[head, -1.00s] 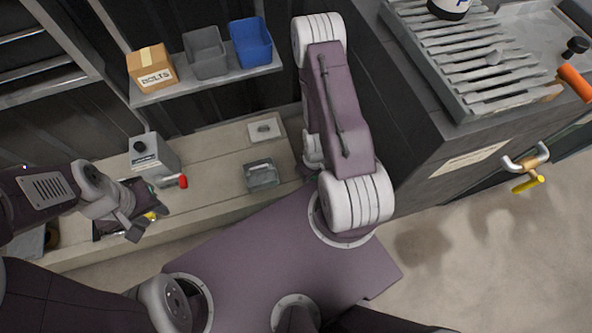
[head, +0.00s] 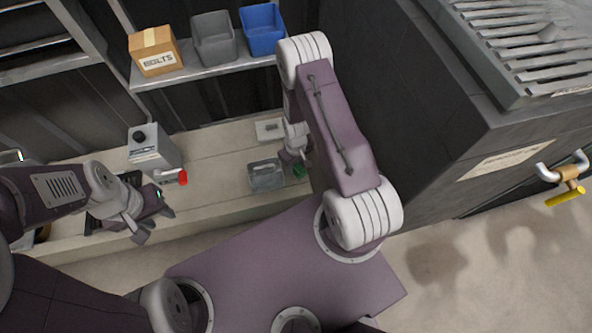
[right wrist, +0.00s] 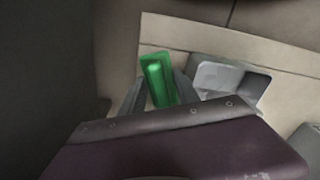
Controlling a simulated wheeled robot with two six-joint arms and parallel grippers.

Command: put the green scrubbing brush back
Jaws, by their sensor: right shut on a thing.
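The green scrubbing brush (head: 299,171) is just right of a small grey open tray (head: 266,176) on the bench, partly hidden by my right gripper (head: 293,158). In the right wrist view the brush (right wrist: 158,80) sits between the two fingers of my right gripper (right wrist: 158,92), which is shut on it. The tray (right wrist: 235,76) lies right beside it there. I cannot tell whether the brush touches the bench. My left gripper (head: 155,224) is open and empty in front of the bench at the left.
A grey box with a red-tipped lever (head: 152,150) and a small pale plate (head: 269,130) are on the bench. A shelf above holds a bolts carton (head: 155,52), a grey bin (head: 213,38) and a blue bin (head: 262,30). A dark cabinet (head: 420,110) stands close at right.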

